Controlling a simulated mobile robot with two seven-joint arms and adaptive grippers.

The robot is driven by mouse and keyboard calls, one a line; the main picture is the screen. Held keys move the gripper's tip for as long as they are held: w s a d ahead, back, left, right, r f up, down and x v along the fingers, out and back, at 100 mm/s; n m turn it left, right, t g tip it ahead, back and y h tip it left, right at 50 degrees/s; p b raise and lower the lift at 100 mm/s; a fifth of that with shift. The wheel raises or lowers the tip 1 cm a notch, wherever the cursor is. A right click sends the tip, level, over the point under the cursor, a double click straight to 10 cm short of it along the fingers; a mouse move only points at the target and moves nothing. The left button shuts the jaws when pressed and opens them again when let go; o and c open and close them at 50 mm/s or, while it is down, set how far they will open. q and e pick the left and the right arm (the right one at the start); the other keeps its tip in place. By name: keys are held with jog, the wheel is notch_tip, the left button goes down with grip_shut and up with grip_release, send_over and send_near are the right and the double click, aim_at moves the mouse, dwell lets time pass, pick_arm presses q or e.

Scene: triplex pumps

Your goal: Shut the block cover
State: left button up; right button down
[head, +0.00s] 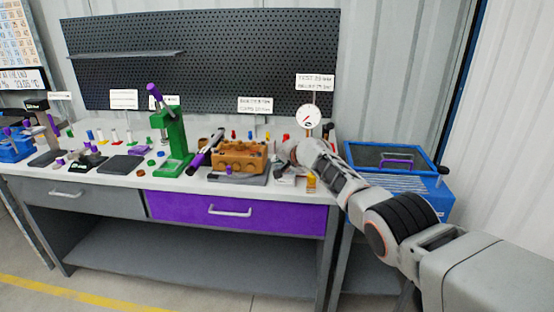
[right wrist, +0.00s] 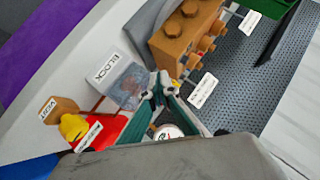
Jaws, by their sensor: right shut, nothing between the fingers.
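A small box with a white label reading BLOCK and a see-through panel (right wrist: 127,82) shows in the right wrist view, left of my fingertips. I take the panel to be the block cover; I cannot tell its exact angle. My right gripper (right wrist: 156,88) is shut and empty, its fingertips close to the box's right edge; I cannot tell whether they touch. In the head view, my right gripper (head: 286,154) is over the right part of the bench, and my arm hides much of the area around it. My left gripper is not in view.
An orange-brown pump block (head: 240,157) stands just left of my right gripper; it also shows in the right wrist view (right wrist: 182,36). A green press (head: 172,140), a dial gauge (head: 308,117) and a blue cabinet (head: 433,188) are nearby. Red and yellow parts (right wrist: 75,127) lie near the box.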

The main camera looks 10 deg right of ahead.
jog(key=shift+s+a+r+p, duration=0.9)
jog(key=shift+s+r+p, duration=2.2)
jog(key=shift+r, duration=2.3)
jog(key=s+d+f+n+h, duration=0.1)
jog(key=s+d+f, duration=0.1)
jog(key=s+f, duration=0.55)
jog(key=s+d+f+n, duration=0.25)
jog(key=s+f, duration=0.25)
jog(key=f, duration=0.6)
jog(key=s+d+f+h, duration=0.1)
jog(key=s+d+f, duration=0.2)
jog(key=s+f, duration=0.45)
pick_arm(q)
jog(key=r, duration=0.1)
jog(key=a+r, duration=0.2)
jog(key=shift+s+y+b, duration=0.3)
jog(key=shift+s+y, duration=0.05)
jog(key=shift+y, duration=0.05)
pick_arm(e)
jog(key=s+d+f+n, duration=0.1)
jog(key=s+f, duration=0.3)
jog(key=s, duration=0.6)
jog(key=s+d+f+n, duration=0.1)
jog(key=s+f+n, duration=0.3)
jog(key=s, duration=0.7)
jog(key=s+d+f+n, duration=0.2)
jog(key=s+f, duration=0.2)
jog(key=s, duration=0.6)
jog(key=shift+s+g, duration=0.3)
jog(key=shift+s, duration=0.1)
